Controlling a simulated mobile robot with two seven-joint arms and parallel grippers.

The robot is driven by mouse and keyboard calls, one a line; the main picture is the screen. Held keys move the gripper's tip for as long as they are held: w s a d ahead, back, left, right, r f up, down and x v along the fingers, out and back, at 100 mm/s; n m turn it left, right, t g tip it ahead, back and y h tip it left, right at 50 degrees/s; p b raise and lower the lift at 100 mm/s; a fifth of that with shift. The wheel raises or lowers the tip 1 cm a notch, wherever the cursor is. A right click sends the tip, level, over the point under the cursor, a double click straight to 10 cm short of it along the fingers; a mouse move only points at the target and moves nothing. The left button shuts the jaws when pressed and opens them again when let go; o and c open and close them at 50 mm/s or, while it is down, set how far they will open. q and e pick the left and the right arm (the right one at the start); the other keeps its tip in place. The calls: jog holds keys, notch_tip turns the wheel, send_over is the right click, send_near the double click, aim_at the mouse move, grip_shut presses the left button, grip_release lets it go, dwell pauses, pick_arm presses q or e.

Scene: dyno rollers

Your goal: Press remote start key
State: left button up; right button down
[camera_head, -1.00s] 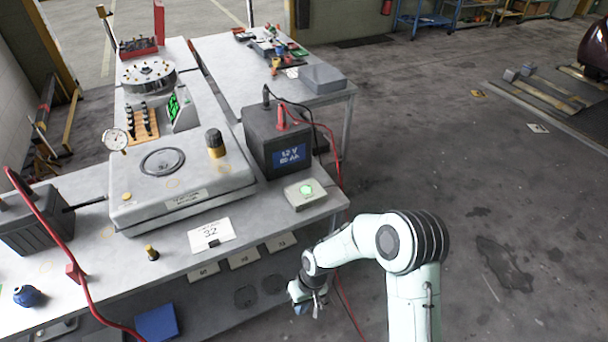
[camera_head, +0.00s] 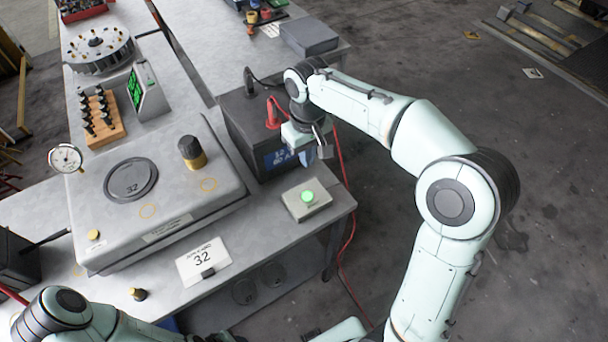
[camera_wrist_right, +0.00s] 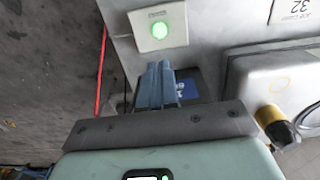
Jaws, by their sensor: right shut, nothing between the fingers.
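The remote start key is a round, lit green button (camera_head: 307,197) on a small pale box (camera_head: 322,208) at the right front corner of the bench. It also shows in the right wrist view (camera_wrist_right: 159,30), just beyond the fingertips. My right gripper (camera_head: 307,159) is shut and empty, above and behind the box in the head view, beside the dark battery box. Its blue-grey fingers (camera_wrist_right: 158,70) lie together in the wrist view. They look apart from the button. My left arm shows at the lower left; its fingers cannot be made out.
The dark battery box (camera_head: 242,128) with a red clamp (camera_head: 272,113) and cables stands behind the key. A grey machine housing (camera_head: 100,215), a card reading 32 (camera_head: 203,260) and a brass-collared black knob (camera_head: 191,153) are to the left. Open floor lies right.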

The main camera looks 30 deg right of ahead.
pick_arm(q)
jog(key=shift+s, duration=0.25)
pick_arm(e)
jog(key=shift+s+a, duration=0.1)
jog(key=shift+s, duration=0.15)
jog(key=b, duration=0.1)
send_near(307, 195)
notch_tip(307, 195, down, 5)
jog(key=shift+f, duration=0.2)
pick_arm(q)
jog(key=shift+s+f, duration=0.6)
jog(key=shift+f, duration=0.3)
pick_arm(e)
jog(key=shift+f, duration=0.75)
pick_arm(q)
jog(key=shift+f, duration=0.1)
